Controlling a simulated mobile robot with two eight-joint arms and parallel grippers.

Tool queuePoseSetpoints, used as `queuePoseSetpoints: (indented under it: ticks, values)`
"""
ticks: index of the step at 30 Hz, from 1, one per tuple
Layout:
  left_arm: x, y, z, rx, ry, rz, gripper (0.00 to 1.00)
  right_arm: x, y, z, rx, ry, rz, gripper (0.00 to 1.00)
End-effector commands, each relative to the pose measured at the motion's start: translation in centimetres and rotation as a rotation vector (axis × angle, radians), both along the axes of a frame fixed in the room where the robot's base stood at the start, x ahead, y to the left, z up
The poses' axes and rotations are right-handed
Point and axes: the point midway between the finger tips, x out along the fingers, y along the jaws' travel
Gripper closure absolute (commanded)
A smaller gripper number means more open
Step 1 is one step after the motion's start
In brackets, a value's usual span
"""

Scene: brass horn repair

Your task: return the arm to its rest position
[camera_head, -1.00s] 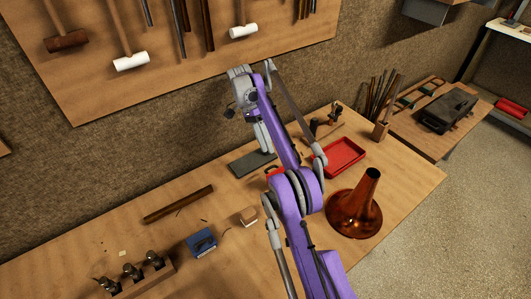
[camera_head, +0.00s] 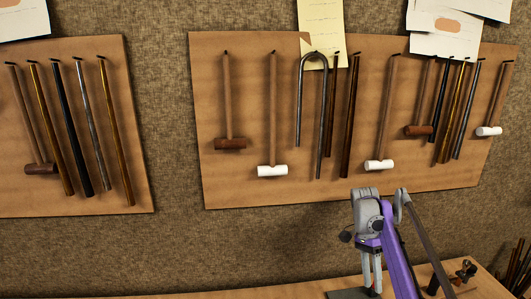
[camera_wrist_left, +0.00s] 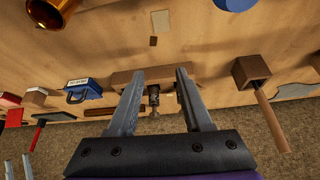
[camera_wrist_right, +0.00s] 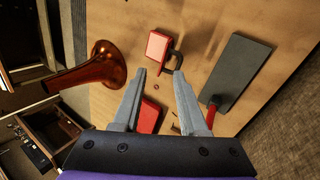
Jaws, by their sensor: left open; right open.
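My right arm, purple and grey, rises at the lower right of the head view. Its gripper (camera_head: 371,284) points down above the bench near a dark grey pad. In the right wrist view the right gripper (camera_wrist_right: 159,74) is open, with nothing between its fingers. Below it lie a red block (camera_wrist_right: 158,45) with a dark curved part, a red tray (camera_wrist_right: 148,116) and the grey pad (camera_wrist_right: 238,70). My left gripper is outside the head view. In the left wrist view the left gripper (camera_wrist_left: 160,74) is open and empty above the bench, before a wooden rack (camera_wrist_left: 125,77).
A tool board (camera_head: 240,100) with mallets and rods hangs on the wall behind my right arm. A copper-coloured horn bell (camera_wrist_right: 100,70) stands left in the right wrist view. A blue box (camera_wrist_left: 84,88) and a mallet (camera_wrist_left: 252,70) flank the left gripper.

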Motion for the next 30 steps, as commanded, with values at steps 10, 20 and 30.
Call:
queuePoseSetpoints:
  ticks: [10, 20, 30]
  values:
    - [0.1, 0.0, 0.3, 0.0, -0.002, 0.0, 0.5, -4.9, 4.9, 3.5, 0.124, -0.257, 0.402, 0.58]
    - [0.2, 0.0, 0.6, 0.0, -0.003, 0.0, 0.5, -13.6, 9.3, 2.3, 0.167, -0.484, 0.797, 0.58]
    - [0.3, 0.0, 0.9, 0.0, -0.005, 0.0, 0.5, -23.7, 12.7, -3.6, 0.129, -0.69, 1.19, 0.58]
